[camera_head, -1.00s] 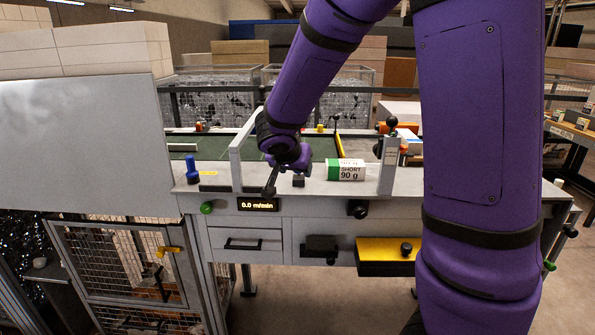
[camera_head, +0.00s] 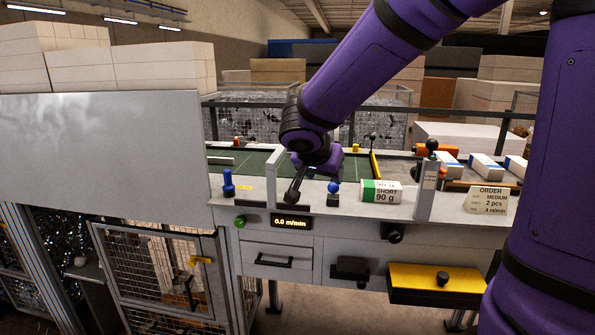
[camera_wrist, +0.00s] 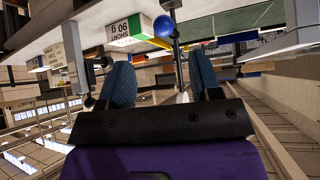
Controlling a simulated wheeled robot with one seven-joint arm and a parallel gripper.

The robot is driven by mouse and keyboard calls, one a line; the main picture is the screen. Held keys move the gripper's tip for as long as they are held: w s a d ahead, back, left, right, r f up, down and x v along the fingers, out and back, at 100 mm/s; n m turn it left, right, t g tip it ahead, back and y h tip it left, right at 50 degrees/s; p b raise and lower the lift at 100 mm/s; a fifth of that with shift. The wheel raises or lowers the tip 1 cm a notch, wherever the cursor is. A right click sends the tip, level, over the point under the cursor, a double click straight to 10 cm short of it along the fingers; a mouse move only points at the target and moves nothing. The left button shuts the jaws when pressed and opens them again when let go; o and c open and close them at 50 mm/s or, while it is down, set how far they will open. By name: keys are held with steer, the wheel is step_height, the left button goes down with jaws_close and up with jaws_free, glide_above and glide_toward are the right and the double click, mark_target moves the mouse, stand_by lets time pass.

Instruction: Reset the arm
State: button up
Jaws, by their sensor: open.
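My purple arm reaches over the workbench (camera_head: 340,228) in the head view. My gripper (camera_head: 292,198) hangs above the bench's front edge, close to the speed display. In the wrist view my gripper (camera_wrist: 165,85) has its two blue-grey fingers apart, with nothing held between them. A blue ball-topped knob (camera_head: 334,188) stands just right of the gripper in the head view. The blue ball also shows beyond the fingers in the wrist view (camera_wrist: 164,26).
A ream marked SHORT 90 g (camera_head: 381,192) lies right of the knob. A blue handle (camera_head: 228,183) stands at left. The display (camera_head: 291,222) reads 0.0 m/min. An order card (camera_head: 487,201) reads MEDIUM, 2 pcs, 4 m/min. Several wrapped reams (camera_head: 486,167) lie at back right. A yellow drawer (camera_head: 425,279) juts out below.

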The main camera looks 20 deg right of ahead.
steer(key=s+a+r+n+y, duration=0.1)
steer(key=s+r+n+y, duration=0.1)
steer(key=s, duration=0.6)
steer(key=s+r+n+y, duration=0.2)
steer(key=s+n, duration=0.2)
steer(key=s, duration=0.4)
steer(key=s+a+r+n+y, duration=0.1)
steer(key=s+n, duration=0.3)
steer(key=s, duration=0.4)
steer(key=shift+a+r+y, duration=0.3)
steer(key=shift+r+y, duration=0.2)
steer(key=shift+y, duration=0.3)
steer(key=shift+s, duration=0.1)
